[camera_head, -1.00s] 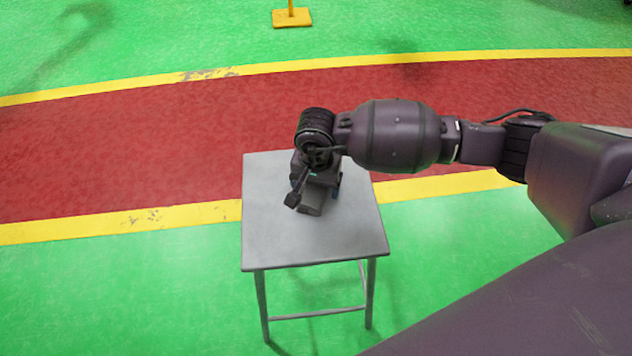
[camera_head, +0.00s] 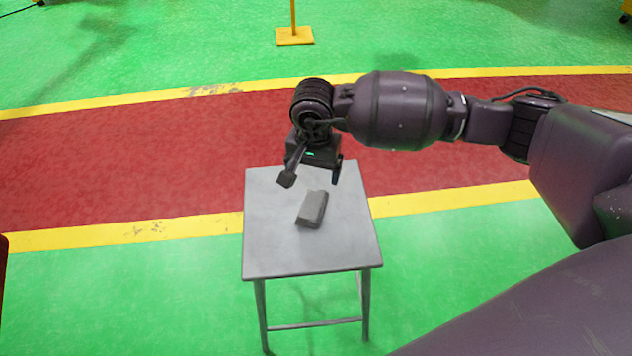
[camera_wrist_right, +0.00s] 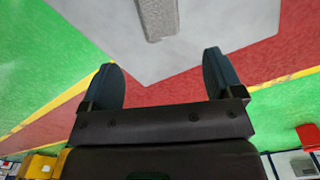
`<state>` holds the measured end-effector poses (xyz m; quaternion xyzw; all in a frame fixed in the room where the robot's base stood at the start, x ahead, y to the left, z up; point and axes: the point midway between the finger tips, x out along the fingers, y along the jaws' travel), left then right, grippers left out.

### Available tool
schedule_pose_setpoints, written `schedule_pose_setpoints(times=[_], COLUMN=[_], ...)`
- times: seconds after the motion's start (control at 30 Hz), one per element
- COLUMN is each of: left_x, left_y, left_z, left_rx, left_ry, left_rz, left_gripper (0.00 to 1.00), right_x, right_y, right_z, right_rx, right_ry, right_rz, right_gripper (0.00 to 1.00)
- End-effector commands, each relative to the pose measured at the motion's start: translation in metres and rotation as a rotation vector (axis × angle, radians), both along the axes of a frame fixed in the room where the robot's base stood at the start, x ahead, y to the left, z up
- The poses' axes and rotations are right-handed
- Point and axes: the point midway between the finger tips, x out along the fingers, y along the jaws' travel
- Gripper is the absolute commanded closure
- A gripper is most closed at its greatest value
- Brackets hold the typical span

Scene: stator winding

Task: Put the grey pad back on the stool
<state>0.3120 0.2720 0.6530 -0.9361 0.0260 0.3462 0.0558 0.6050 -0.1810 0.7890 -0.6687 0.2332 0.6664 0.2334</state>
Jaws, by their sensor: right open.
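The grey pad (camera_head: 312,209) lies on the grey top of the stool (camera_head: 275,250), near the middle of the seat, in the head view. In the right wrist view the pad (camera_wrist_right: 158,18) shows at the top edge, partly cut off, on the stool top (camera_wrist_right: 215,30). My right gripper (camera_head: 312,180) is above the far part of the stool, behind and above the pad, apart from it. Its two fingers (camera_wrist_right: 160,80) are spread with nothing between them. My left gripper is not in view.
The stool stands on a green floor with a red lane (camera_head: 120,160) edged in yellow lines behind it. A yellow post with a flat base (camera_head: 295,37) stands at the far back. The stool top around the pad is clear.

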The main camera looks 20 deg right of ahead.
Motion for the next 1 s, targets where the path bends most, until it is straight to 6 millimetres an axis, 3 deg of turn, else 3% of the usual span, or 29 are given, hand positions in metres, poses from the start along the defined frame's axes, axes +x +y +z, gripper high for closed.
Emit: schedule_pose_setpoints(times=[0.2, 0.53, 0.63, 0.77, 0.9, 1.0], left_x=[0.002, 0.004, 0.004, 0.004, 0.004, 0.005], left_y=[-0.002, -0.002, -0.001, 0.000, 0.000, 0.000], left_z=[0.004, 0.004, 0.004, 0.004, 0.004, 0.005], left_rx=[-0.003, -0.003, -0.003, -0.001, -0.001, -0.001], left_ry=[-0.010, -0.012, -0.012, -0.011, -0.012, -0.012], left_rz=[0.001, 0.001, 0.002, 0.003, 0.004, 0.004], left_gripper=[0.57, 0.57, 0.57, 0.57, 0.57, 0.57], right_x=[0.000, -0.009, -0.032, -0.079, -0.121, -0.139], right_y=[0.000, 0.009, 0.032, 0.081, 0.127, 0.148], right_z=[0.018, 0.011, -0.003, -0.017, -0.009, 0.006], right_rx=[-0.001, 0.047, 0.178, 0.457, 0.763, 0.957], right_ry=[0.000, 0.030, 0.105, 0.290, 0.542, 0.738], right_rz=[0.000, -0.018, -0.077, -0.245, -0.507, -0.724], right_gripper=[0.14, 0.14, 0.14, 0.14, 0.14, 0.14])
